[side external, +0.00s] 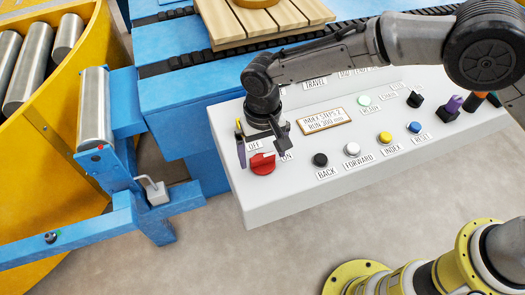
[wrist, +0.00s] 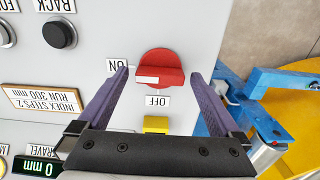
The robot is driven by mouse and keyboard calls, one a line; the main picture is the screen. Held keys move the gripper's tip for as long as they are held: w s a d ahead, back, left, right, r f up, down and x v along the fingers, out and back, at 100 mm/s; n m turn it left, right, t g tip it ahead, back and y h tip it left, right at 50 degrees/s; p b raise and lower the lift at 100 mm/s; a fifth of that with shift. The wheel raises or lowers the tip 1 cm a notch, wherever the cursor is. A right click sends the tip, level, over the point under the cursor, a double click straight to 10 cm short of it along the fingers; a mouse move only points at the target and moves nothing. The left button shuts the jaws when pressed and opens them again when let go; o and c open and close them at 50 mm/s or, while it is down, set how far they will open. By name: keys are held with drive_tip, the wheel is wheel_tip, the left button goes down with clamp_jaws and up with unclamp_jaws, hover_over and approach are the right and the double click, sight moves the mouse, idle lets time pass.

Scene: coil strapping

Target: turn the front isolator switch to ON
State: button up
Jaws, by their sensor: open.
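The front isolator switch is a red rotary knob (side external: 263,164) at the near left of the pale control panel. It also shows in the wrist view (wrist: 165,62). A white bar on the knob lies on its left half in the wrist view, pointing toward the ON label (wrist: 117,65). The OFF label (wrist: 158,101) is below the knob there. My gripper (wrist: 160,76) is open, its two purple fingers on either side of the knob with visible gaps. In the side view my gripper (side external: 262,157) points down over the knob. Whether the fingertips reach the panel is unclear.
A yellow part (wrist: 156,124) sits beyond the OFF label, close to my gripper's body. Black (side external: 320,160), white (side external: 352,149), yellow (side external: 385,137) and blue (side external: 414,127) buttons line the panel to the right. A blue frame with a roller (side external: 95,110) stands left of the panel.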

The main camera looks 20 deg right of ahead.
sight(263, 157)
wheel_tip(263, 157, up, 14)
idle(0.5)
drive_tip(key=shift+f, duration=0.1)
